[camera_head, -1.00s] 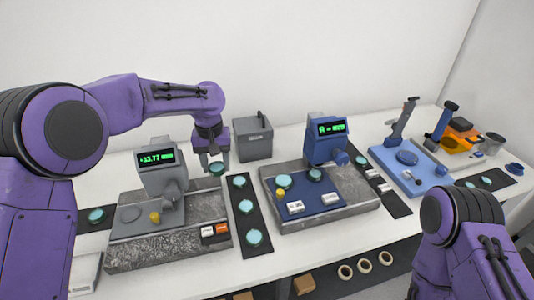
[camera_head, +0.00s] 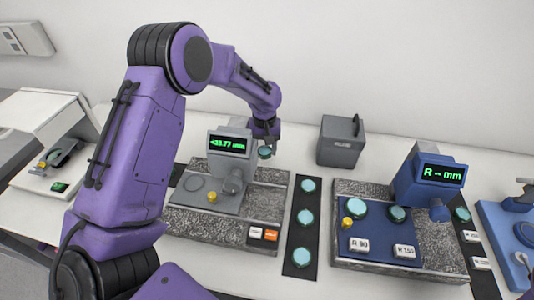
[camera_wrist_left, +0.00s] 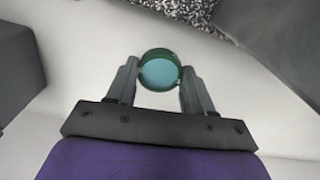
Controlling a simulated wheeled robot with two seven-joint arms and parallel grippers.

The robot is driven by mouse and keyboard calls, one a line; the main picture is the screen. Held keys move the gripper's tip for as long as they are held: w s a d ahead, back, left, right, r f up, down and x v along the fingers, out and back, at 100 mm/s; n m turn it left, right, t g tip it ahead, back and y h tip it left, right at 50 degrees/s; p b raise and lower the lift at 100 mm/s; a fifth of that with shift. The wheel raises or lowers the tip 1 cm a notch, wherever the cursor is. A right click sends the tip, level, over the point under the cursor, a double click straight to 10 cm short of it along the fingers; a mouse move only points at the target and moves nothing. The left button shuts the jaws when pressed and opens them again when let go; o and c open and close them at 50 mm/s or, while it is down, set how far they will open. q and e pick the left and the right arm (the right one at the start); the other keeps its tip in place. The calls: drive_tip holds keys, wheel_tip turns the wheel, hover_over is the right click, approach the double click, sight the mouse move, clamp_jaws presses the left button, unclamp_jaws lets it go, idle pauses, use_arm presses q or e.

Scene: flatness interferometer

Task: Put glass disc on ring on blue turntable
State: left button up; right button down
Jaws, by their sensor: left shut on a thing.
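The glass disc (camera_head: 265,152), teal with a dark green rim, is in my left gripper (camera_head: 264,142), just right of the grey instrument head. In the left wrist view the disc (camera_wrist_left: 160,73) sits between the two fingers of the left gripper (camera_wrist_left: 160,80), which touch its sides. It is held above the white bench. The blue base with the round turntable (camera_head: 525,232) is at the right edge of the head view, cut off by the frame. The ring on it cannot be made out. My right gripper is not in view.
The grey instrument (camera_head: 228,160) stands on a stone slab, beside a dark strip (camera_head: 290,240) with several discs. A grey bin (camera_head: 340,140) is behind. The blue instrument (camera_head: 430,178) with discs on its blue plate (camera_head: 378,232) stands between the strip and the turntable base.

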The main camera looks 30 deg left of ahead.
sight(264, 151)
use_arm(q)
drive_tip(key=f, duration=0.3)
drive_tip(key=shift+w+f+p, duration=0.2)
drive_tip(key=shift+p, duration=0.15)
drive_tip(key=shift+s+a+f, duration=0.1)
drive_tip(key=shift+a+f, duration=0.05)
drive_tip(key=shift+f, duration=0.05)
drive_tip(key=shift+s+r, duration=0.15)
drive_tip(key=shift+s, duration=0.15)
drive_tip(key=o, duration=0.6)
drive_tip(key=shift+w+f, duration=0.15)
drive_tip(key=shift+f, duration=0.1)
drive_tip(key=o, duration=0.4)
drive_tip(key=shift+o, duration=0.2)
